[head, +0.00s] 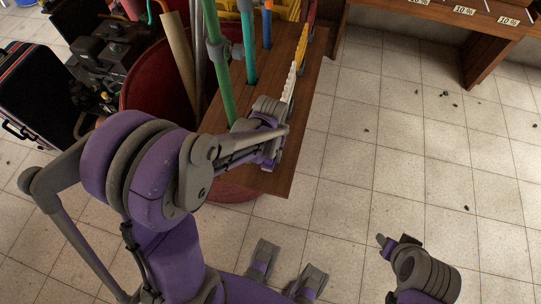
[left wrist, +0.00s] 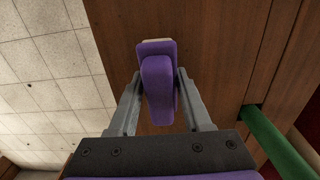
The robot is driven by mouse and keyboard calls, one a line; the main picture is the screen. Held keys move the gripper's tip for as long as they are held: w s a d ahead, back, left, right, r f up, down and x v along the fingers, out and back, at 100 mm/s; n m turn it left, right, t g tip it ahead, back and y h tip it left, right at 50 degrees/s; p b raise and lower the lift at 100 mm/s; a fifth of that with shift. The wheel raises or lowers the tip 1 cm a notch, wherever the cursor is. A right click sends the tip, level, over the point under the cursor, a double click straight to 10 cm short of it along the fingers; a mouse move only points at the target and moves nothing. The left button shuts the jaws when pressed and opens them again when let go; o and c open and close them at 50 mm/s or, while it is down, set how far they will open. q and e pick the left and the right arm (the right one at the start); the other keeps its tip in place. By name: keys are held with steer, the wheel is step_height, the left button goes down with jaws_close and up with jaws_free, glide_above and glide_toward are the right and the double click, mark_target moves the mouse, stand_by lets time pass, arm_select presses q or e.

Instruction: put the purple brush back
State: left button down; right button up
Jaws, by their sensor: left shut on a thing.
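The purple brush (left wrist: 158,88) is between the two grey fingers of my left gripper (left wrist: 157,100) in the left wrist view, with a pale edge at its far end. The gripper is shut on it, over a brown wooden board (left wrist: 225,60). I cannot tell whether the brush touches the board. In the head view my left gripper (head: 268,155) is at the near right edge of the board (head: 305,115), and the arm hides much of the brush. Part of my right arm shows at the lower right; its jaw state is unclear.
Green (head: 219,70) and blue (head: 249,45) poles stand at the board, close to my left gripper. A pale serrated strip (head: 289,88) lies along its right side. A red round container (head: 150,80) and a dark case (head: 40,90) are left. The tiled floor (head: 400,150) is mostly open.

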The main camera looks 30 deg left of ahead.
arm_select(q)
steer(key=shift+f, duration=0.3)
steer(key=shift+f, duration=0.3)
steer(key=shift+c, duration=1.7)
jaws_free()
